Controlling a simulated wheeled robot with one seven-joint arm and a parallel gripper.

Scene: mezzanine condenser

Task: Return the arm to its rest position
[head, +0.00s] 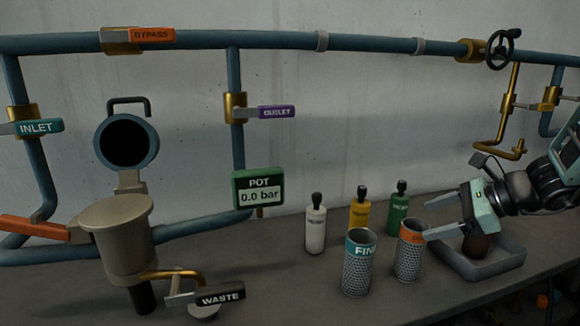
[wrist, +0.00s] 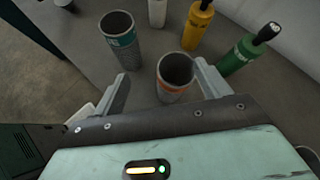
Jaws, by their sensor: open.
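My gripper (head: 445,216) is at the right of the head view, over the bench and beside the mesh cup with an orange band (head: 409,257). Its two fingers are spread apart with nothing held. In the wrist view the gripper (wrist: 163,82) is open, and the orange-banded cup (wrist: 174,78) appears between and beyond the fingertips. I cannot tell from these views whether a finger touches the cup. My arm reaches in from the right edge of the head view.
A teal-banded mesh cup (head: 359,268) stands left of the orange one. White (head: 316,229), yellow (head: 359,212) and green (head: 398,213) bottles stand behind. A grey tray (head: 505,262) lies under my gripper. The pot (head: 122,240) and pipes with valves fill the left and back.

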